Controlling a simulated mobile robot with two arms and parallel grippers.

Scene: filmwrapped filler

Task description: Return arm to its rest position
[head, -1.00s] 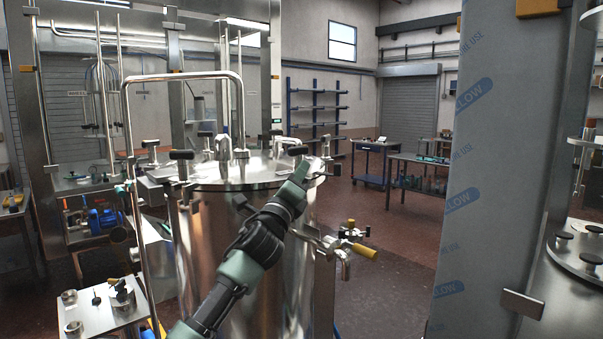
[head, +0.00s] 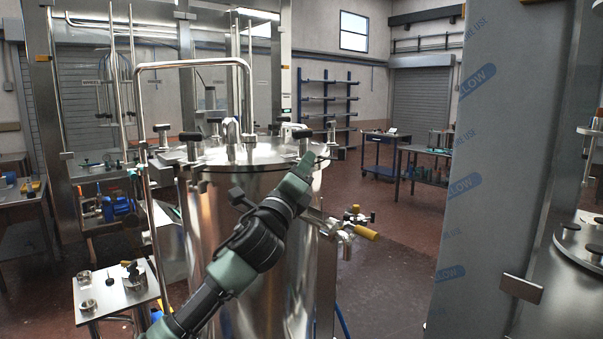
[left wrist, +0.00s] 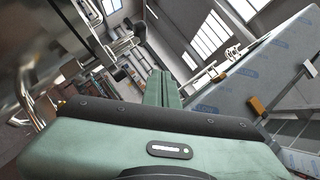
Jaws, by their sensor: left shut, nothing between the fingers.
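My left arm rises from the bottom left of the head view, with my left gripper (head: 304,165) at its end. The gripper is in front of the steel tank (head: 245,235), near the right side of its rim. I cannot tell if it touches the tank. In the left wrist view the green fingers (left wrist: 162,88) are together with nothing between them, and tank metal fills the left side. My right gripper is in neither view.
A yellow-handled valve (head: 355,228) juts from the tank's right side. A tall film-wrapped panel (head: 500,170) stands at the right. A small steel side table (head: 112,295) is at lower left. A blue cart (head: 382,150) and workbench (head: 425,152) stand behind. Open floor lies between tank and panel.

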